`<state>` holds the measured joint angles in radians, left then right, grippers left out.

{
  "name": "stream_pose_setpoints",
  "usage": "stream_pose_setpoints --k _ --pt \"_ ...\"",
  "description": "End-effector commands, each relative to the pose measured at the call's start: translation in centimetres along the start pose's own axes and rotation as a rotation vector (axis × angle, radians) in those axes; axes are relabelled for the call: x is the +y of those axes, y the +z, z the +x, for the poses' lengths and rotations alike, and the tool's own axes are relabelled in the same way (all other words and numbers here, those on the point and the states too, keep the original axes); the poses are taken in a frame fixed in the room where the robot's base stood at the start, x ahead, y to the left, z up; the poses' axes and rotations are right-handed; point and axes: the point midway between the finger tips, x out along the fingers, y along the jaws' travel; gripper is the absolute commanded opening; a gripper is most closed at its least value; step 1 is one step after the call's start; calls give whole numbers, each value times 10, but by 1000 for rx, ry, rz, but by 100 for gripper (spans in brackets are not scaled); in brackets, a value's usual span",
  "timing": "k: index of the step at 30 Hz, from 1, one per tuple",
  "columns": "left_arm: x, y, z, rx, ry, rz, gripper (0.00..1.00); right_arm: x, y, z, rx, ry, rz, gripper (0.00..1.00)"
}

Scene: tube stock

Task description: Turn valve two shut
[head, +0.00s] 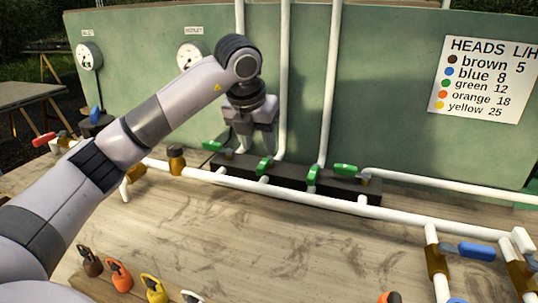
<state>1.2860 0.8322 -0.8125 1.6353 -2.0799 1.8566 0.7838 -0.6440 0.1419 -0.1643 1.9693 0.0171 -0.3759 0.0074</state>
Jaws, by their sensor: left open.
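A row of several green-handled valves sits on a black manifold block (285,178) behind the white pipe. No valve numbers are readable. From the left, the first green handle (212,146) points left and the second green handle (264,165) points towards the front. The third green handle (313,177) also points frontward, and the rightmost green handle (346,170) lies sideways along the block. My left gripper (254,149) is open and points down above the block, between the first and second handles. Whether it touches anything is unclear. My right gripper is out of view.
A long white pipe (290,190) crosses the wooden bench in front of the block. Upright white pipes (329,90) rise behind it. Blue-handled valves (472,250) stand at the right. A sign (488,80) hangs on the green panel.

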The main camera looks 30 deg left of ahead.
Motion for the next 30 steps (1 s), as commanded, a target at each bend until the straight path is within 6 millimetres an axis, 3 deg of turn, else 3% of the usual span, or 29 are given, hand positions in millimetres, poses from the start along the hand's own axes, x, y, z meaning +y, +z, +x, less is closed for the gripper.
stream_pose_setpoints --k 6,12,22,23,27,30 --pt "0 -2 35 6 -1 1 45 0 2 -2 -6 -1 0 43" --pt "-1 -2 58 5 -3 3 45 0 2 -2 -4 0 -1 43" --pt "-1 -1 64 2 -4 4 45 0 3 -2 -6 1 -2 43" --pt "-1 -1 64 2 -4 4 41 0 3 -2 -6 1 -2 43" --pt "-1 -1 64 2 -4 4 0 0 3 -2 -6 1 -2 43" --pt "-1 -1 64 2 -4 4 0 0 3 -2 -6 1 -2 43"
